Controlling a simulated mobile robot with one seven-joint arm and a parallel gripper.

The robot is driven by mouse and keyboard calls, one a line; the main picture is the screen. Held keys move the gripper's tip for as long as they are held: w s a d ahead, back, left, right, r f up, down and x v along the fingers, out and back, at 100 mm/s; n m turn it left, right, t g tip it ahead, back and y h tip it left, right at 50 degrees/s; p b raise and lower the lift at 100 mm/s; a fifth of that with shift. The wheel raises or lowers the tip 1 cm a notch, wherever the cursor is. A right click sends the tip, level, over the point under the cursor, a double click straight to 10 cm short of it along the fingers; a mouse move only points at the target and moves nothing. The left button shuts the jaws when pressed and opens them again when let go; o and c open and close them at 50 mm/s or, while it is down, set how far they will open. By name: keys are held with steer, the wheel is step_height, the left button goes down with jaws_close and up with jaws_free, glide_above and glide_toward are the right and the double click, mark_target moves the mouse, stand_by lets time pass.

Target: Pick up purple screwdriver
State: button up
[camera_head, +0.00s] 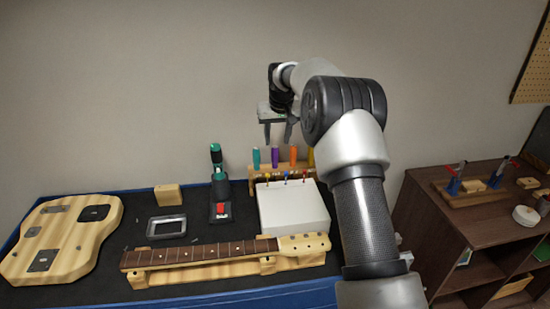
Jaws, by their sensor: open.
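The purple screwdriver (275,156) stands upright in a wooden rack (255,188) at the back of the workbench. Only its purple handle shows clearly; its lower part is hidden by the rack. A teal screwdriver (256,158) stands to its left and an orange one (293,155) to its right. My gripper (278,136) is open and empty, pointing down. In the picture its fingers are just above the purple and orange handles. I cannot tell its exact distance from them.
A white box (292,212) with several small coloured tools stands in front of the rack. A green and black power tool (219,185) stands to the left. A guitar neck (215,253) lies along the front, and a wooden guitar body (62,235) lies at the far left.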

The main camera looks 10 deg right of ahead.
mark_target(276, 148)
steer(key=p+x, duration=0.1)
steer(key=x, duration=0.7)
steer(key=shift+a+f, duration=0.15)
steer(key=shift+f, duration=0.25)
steer(key=shift+c, duration=0.5)
jaws_close()
